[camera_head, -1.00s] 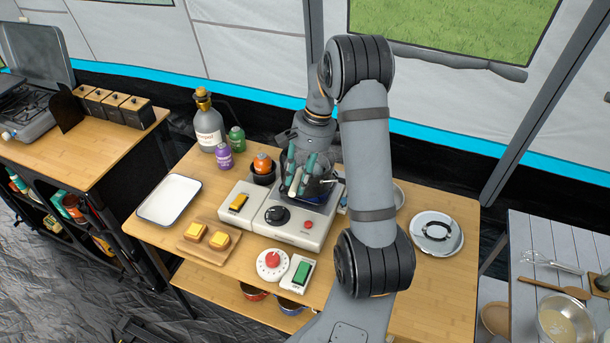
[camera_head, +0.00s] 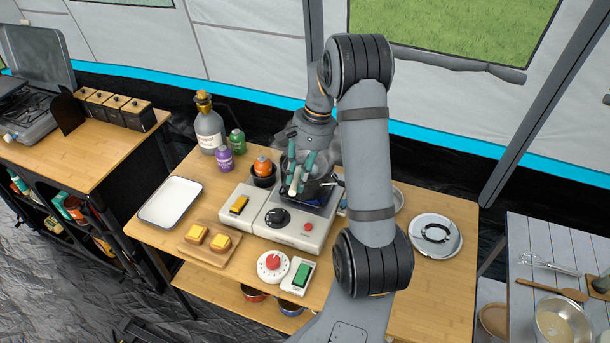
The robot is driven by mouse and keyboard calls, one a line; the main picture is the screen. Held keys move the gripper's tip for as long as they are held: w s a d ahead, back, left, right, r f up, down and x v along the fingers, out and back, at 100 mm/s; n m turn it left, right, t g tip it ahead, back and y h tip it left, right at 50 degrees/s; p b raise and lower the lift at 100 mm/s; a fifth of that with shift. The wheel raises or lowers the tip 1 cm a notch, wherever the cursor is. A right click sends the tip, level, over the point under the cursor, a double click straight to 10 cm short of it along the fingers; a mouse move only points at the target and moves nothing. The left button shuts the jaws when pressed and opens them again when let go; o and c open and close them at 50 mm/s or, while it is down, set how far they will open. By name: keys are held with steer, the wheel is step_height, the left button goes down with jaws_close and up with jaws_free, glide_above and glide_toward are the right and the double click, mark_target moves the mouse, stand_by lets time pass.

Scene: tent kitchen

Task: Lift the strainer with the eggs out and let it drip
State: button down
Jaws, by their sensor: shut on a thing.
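My gripper (camera_head: 299,176), with teal fingers, points down over the dark pot (camera_head: 318,196) on the grey cooker (camera_head: 288,224). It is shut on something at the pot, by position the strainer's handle. The strainer and the eggs cannot be made out; the fingers, the arm and a pale haze over the pot hide them. I cannot tell whether the strainer is clear of the pot.
A white tray (camera_head: 171,203), a board (camera_head: 200,246) with toast, a red-knobbed timer (camera_head: 272,265) and a green-switched box (camera_head: 299,275) lie left and in front. Bottles (camera_head: 209,130) stand behind. A plate (camera_head: 436,236) with a dark ring lies right, with bare table around it.

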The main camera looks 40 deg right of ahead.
step_height(320, 180, up, 12)
steer(key=p, duration=0.8)
steer(key=shift+f+p, duration=0.25)
steer(key=shift+p, duration=0.05)
steer(key=shift+d+f, duration=0.1)
steer(key=shift+f, duration=0.1)
steer(key=shift+s+d+f+b, duration=0.25)
steer(key=shift+f+b, duration=0.15)
steer(key=shift+b, duration=0.15)
steer(key=shift+r, duration=0.2)
stand_by(2.1)
step_height(320, 180, up, 5)
steer(key=p, duration=0.4)
steer(key=shift+f, duration=0.1)
